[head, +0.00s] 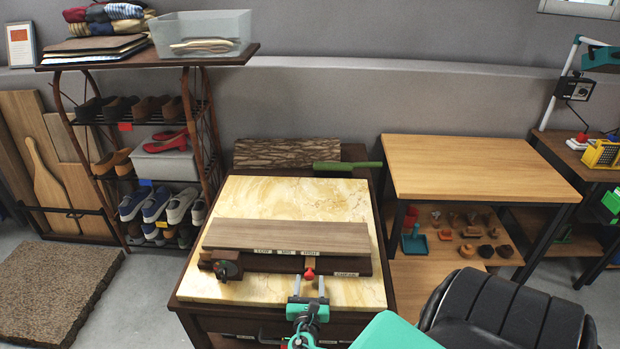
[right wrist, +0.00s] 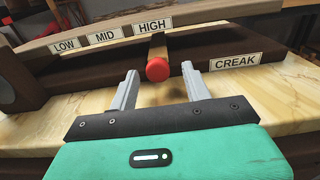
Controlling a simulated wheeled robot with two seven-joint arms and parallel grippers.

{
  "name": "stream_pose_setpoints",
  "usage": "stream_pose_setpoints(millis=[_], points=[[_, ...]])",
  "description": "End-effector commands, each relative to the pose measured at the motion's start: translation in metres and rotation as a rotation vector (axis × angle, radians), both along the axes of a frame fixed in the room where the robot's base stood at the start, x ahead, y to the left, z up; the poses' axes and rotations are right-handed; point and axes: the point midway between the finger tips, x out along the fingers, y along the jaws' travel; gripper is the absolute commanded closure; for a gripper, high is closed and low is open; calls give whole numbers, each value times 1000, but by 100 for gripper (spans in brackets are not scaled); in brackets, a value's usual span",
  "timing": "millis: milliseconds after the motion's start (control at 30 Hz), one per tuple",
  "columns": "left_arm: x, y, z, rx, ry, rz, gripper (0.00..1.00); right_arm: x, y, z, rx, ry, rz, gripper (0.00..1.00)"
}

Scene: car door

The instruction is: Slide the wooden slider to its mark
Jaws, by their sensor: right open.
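The wooden slider is a light wood bar with a red knob (head: 309,273) at its near end. It sticks out toward me from a dark wooden device (head: 285,262) on the marble-topped table (head: 210,287). In the right wrist view the red knob (right wrist: 157,69) is below the HIGH label (right wrist: 154,26), near its right half. LOW and MID labels are to the left; a CREAK label (right wrist: 236,62) is at the lower right. My right gripper (head: 309,287) is open, its fingers pointing at the device, one on each side of the knob and apart from it. My left gripper is out of view.
A dark round knob (head: 228,268) sits at the device's left end. Behind it lie a bark-covered log (head: 287,152) and a green-handled brush (head: 347,166). A shoe rack stands left, a wooden table (head: 470,165) right. Bare marble surrounds the device.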

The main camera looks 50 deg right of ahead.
Motion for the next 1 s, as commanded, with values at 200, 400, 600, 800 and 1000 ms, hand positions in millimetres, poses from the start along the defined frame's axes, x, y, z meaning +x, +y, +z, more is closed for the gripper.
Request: stream_pose_setpoints(millis=[200,400,600,800,1000], points=[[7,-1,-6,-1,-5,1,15,-26,30,-4,3,3,1,51],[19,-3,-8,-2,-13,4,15,-57,65,-3,4,2,-1,51],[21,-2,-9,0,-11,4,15,-79,90,-2,2,1,-2,51],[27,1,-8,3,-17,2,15,-87,100,-1,1,1,-2,51],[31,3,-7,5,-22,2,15,-87,101,0,0,0,-2,51]])
